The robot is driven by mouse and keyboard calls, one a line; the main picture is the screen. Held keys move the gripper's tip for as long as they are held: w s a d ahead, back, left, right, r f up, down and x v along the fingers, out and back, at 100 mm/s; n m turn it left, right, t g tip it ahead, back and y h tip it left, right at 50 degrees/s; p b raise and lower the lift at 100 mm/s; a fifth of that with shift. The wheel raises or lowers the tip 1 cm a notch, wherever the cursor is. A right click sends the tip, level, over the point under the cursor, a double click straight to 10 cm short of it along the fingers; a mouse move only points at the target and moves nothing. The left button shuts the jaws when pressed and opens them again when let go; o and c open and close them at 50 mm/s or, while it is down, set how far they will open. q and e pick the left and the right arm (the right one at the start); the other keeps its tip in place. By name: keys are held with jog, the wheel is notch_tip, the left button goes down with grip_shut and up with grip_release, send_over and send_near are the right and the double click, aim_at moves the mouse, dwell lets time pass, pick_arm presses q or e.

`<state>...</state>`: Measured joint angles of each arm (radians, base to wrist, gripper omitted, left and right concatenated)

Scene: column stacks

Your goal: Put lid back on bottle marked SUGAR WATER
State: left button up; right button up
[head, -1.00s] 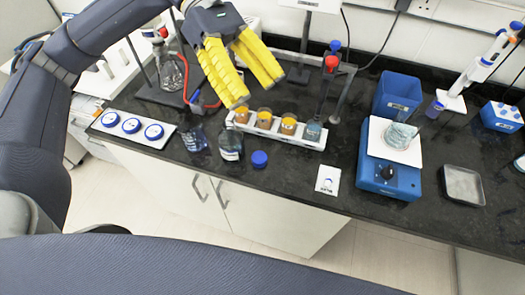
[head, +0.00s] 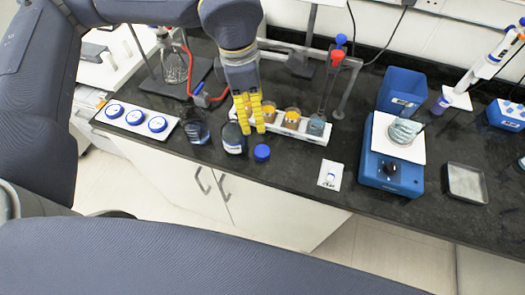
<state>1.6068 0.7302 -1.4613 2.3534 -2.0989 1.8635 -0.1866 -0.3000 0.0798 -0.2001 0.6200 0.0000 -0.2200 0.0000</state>
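A small bottle (head: 233,140) with a pale label stands near the counter's front edge in the head view. I cannot read its label. A blue lid (head: 262,152) lies on the black counter just right of the bottle. My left gripper (head: 251,130) has yellow ribbed fingers pointing down, just behind and right of the bottle's top. The fingers appear close together, and I cannot tell whether they touch the bottle or how far they are open. The bottle's mouth is partly hidden. My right gripper is not in view.
A white rack (head: 312,138) with several jars stands behind the bottle and lid. A beaker (head: 195,128) is to the left, beside a white strip (head: 136,124) with blue-ringed discs. A blue stirrer (head: 390,172) is at right. Bare counter lies between lid and white card (head: 331,174).

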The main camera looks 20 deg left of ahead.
pick_arm(q)
send_near(262, 151)
jog(key=f, duration=0.5)
jog(key=shift+w+d+f, duration=0.1)
jog(key=shift+w+d, duration=0.1)
jog(key=shift+d, duration=0.15)
dwell(0.5)
jog(key=shift+w+d+f, duration=0.1)
jog(key=shift+d+f, duration=0.05)
jog(key=shift+f, duration=1.15)
jog(key=shift+d+f, duration=0.1)
jog(key=shift+f, duration=1.2)
jog(key=shift+c, duration=0.4)
jog(key=c, duration=0.9)
